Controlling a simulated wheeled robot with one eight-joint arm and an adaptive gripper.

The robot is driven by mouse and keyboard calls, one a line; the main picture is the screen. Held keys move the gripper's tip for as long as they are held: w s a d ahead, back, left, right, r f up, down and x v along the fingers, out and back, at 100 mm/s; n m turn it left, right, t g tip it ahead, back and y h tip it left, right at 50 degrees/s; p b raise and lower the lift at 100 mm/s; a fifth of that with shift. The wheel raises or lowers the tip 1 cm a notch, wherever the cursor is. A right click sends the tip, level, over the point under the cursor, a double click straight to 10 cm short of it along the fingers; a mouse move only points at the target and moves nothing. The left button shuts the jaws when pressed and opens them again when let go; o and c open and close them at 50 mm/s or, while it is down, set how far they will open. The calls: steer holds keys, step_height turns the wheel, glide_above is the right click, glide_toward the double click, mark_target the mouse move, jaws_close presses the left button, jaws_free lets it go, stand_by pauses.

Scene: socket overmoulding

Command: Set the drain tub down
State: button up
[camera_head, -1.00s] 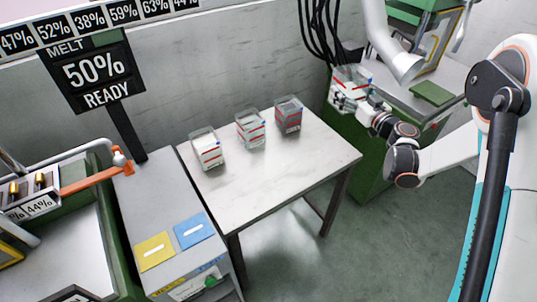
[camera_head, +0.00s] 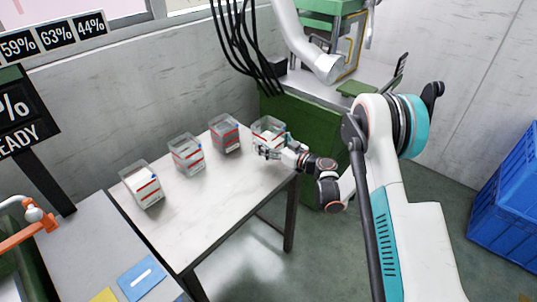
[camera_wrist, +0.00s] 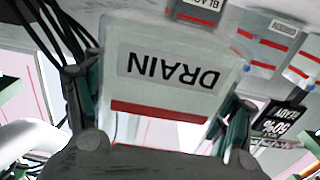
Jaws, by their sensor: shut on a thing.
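The drain tub (camera_head: 268,128) is a clear, open-topped box with pale contents, a red stripe and a white label. My gripper (camera_head: 271,149) is shut on it at the back right end of the table (camera_head: 215,205). In the wrist view the drain tub (camera_wrist: 165,85) fills the middle, its DRAIN label upside down, with a dark finger on each side. I cannot tell whether its base touches the table top; the gripper hides its lower part.
Three similar tubs stand in a row on the table: a near-left one (camera_head: 142,185), a middle one (camera_head: 186,154) and a darker-filled one (camera_head: 225,133) closest to my held tub. A green cabinet (camera_head: 300,125) stands behind. The table's front is clear.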

steer(key=shift+f+b, duration=0.8)
steer(key=shift+f, duration=1.45)
steer(key=shift+f, duration=0.2)
steer(key=o, duration=1.3)
steer(key=shift+r, duration=0.2)
